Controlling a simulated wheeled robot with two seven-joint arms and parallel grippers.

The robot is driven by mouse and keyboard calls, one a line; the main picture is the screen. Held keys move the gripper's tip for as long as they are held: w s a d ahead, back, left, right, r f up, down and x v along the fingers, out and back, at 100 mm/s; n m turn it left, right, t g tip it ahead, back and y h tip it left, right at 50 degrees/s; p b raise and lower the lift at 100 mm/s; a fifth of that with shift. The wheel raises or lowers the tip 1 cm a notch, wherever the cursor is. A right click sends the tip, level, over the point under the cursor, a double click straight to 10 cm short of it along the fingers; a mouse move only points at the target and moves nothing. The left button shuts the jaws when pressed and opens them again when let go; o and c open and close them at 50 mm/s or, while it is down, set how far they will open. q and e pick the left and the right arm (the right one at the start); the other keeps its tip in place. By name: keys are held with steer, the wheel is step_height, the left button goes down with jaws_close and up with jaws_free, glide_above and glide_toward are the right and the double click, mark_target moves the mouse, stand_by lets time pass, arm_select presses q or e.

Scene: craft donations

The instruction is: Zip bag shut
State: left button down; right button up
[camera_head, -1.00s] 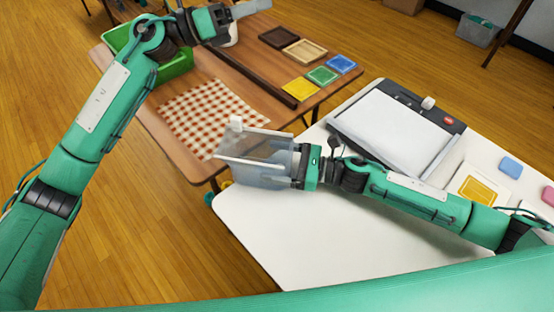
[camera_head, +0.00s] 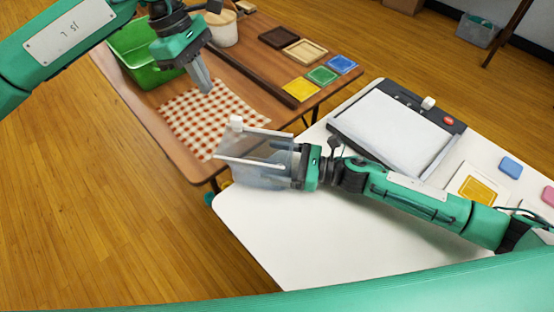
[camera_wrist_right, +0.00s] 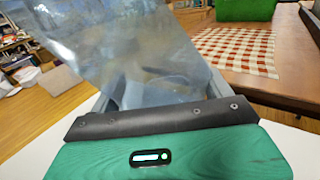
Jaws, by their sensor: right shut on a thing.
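The clear zip bag (camera_head: 262,178) hangs at the left edge of the white table, shut in my right gripper (camera_head: 290,165). Two pale bars run along its upper part, and a small white block, likely the slider (camera_head: 235,122), sits at its far upper corner. In the right wrist view the bag (camera_wrist_right: 130,50) stretches up and away from the gripper as a cloudy film. My left gripper (camera_head: 207,86) points down above the checked cloth, apart from the bag. Its fingers look close together, but any gap is unclear.
The checked cloth (camera_head: 215,118) lies on the wooden table (camera_head: 178,148), with a green bin (camera_head: 140,55), a pale tub (camera_head: 222,30) and several coloured squares behind. A paper trimmer (camera_head: 390,130) stands on the white table (camera_head: 290,235), whose front is clear.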

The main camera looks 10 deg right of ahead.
arm_select(q)
steer(key=x, duration=0.7)
steer(key=shift+f, duration=0.15)
steer(key=shift+d+f, duration=0.15)
steer(key=shift+d, duration=0.1)
stand_by(1.9)
steer(key=shift+s+d, duration=0.1)
steer(key=s+d, duration=0.4)
steer(key=d, duration=0.5)
steer(key=shift+s, duration=0.35)
stand_by(1.7)
steer(key=shift+d, duration=0.1)
step_height(320, 180, up, 7)
steer(key=shift+w+a, duration=0.25)
steer(key=shift+a, duration=0.2)
stand_by(0.4)
arm_select(e)
steer(key=o, duration=0.9)
